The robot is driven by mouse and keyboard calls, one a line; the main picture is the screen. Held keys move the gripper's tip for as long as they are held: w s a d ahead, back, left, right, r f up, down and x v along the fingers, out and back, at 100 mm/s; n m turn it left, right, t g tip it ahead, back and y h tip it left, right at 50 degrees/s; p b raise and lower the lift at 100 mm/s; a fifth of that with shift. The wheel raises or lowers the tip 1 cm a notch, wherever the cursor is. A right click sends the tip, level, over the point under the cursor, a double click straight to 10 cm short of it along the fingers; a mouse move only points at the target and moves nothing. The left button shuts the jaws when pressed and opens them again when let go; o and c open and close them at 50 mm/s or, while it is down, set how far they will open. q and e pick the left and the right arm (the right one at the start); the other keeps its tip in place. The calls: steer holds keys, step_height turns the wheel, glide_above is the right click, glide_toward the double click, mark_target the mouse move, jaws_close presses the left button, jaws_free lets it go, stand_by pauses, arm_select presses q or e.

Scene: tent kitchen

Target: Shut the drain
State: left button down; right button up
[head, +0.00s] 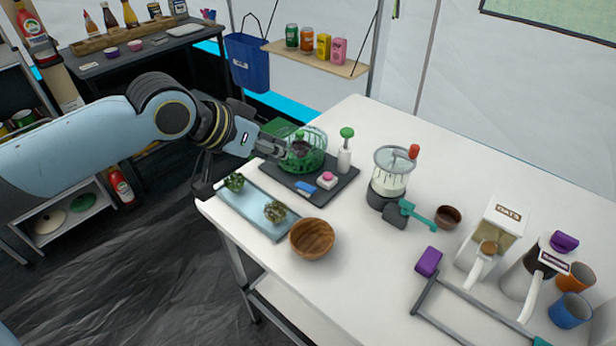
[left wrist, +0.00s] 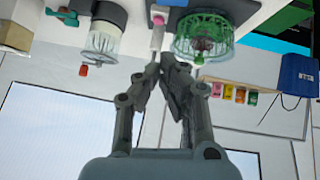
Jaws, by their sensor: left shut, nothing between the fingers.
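I cannot make out a drain for certain. A clear green ribbed bowl (head: 303,150) stands at the back of a dark mat (head: 310,192) on the white table; it also shows in the left wrist view (left wrist: 203,34). My left gripper (head: 280,152) is shut and empty, at the bowl's left side in the head view and partly overlapping it. In the left wrist view its fingertips (left wrist: 166,62) are close together beside the bowl; contact cannot be told. My right gripper is not in view.
A white bottle with a green top (head: 345,155), a blue block (head: 305,188) and a pink-topped piece (head: 327,180) are near the bowl. A blue tray (head: 255,205), wooden bowl (head: 312,238) and clear jug (head: 391,172) stand around the mat. The table's back right is clear.

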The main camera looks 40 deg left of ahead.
arm_select(q)
steer(key=b, duration=0.1)
glide_above(307, 190)
steer(key=f, duration=0.7)
steer(key=shift+w+a, duration=0.15)
steer(key=shift+w, duration=0.05)
step_height(307, 190, down, 2)
steer(key=shift+s+f, duration=0.15)
steer(key=shift+d+f, duration=0.3)
steer(key=shift+f, duration=0.35)
steer(key=shift+d+f, duration=0.15)
steer(key=shift+f, duration=0.15)
steer(key=shift+a+r, duration=0.2)
steer(key=shift+a, duration=0.6)
steer(key=shift+r, duration=0.1)
